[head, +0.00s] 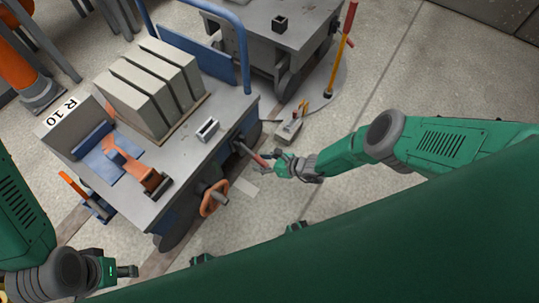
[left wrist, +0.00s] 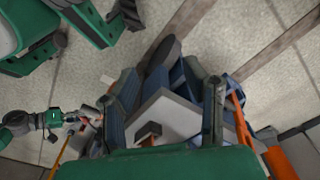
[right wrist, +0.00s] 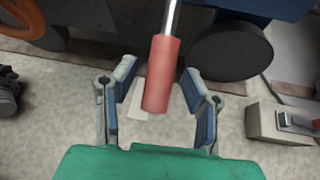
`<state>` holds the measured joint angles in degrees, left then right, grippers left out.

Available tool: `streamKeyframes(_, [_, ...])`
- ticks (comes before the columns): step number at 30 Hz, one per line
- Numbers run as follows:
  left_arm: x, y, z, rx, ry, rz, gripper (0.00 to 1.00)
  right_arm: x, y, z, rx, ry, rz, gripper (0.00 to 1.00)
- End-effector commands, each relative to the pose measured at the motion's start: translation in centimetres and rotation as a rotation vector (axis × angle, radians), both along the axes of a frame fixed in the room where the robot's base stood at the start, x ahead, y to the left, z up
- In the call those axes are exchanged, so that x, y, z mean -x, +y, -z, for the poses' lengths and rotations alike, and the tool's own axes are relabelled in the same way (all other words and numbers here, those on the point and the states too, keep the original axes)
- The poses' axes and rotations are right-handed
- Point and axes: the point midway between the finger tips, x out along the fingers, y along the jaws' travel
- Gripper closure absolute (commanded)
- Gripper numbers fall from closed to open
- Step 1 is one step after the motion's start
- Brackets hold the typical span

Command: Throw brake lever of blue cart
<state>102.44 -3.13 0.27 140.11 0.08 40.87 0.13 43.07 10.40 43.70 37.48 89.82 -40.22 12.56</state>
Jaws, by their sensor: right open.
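The blue cart (head: 190,160) has a grey top and stands left of centre in the head view. Its brake lever, a metal rod with a red grip (head: 260,160), sticks out from the cart's near right side. The red grip also fills the middle of the right wrist view (right wrist: 161,75). My right gripper (head: 272,165) is open at the lever, its fingers either side of the grip's lower end, with gaps showing on both sides. My left gripper (head: 128,271) is open and empty, off the cart's near left corner; its spread fingers show in the left wrist view (left wrist: 165,95).
An orange handwheel (head: 214,198) sits on the cart's side, left of the lever. Grey blocks (head: 155,90) and an orange clamp-like part (head: 135,168) rest on top. A small control box (head: 288,130) stands on the floor to the right. Another cart (head: 265,30) is behind.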

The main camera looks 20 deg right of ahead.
Motion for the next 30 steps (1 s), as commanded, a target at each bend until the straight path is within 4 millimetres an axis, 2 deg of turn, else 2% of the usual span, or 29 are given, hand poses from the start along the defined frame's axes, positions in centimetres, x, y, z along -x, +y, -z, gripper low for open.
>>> streamKeyframes(8, [0.0, 0.0, 0.0, 0.000, 0.000, 0.000, 0.60, 1.3, -1.8, -1.2, -0.003, 0.002, 0.004, 0.59])
streamKeyframes(21, [0.0, 0.0, 0.0, 0.000, 0.000, 0.000, 0.60, 5.8, -7.0, -4.6, 0.000, 0.003, 0.004, 0.59])
streamKeyframes(30, [0.0, 0.0, 0.0, 0.000, 0.000, 0.000, 0.60, 6.8, -8.1, -5.4, 0.000, 0.000, 0.002, 0.59])
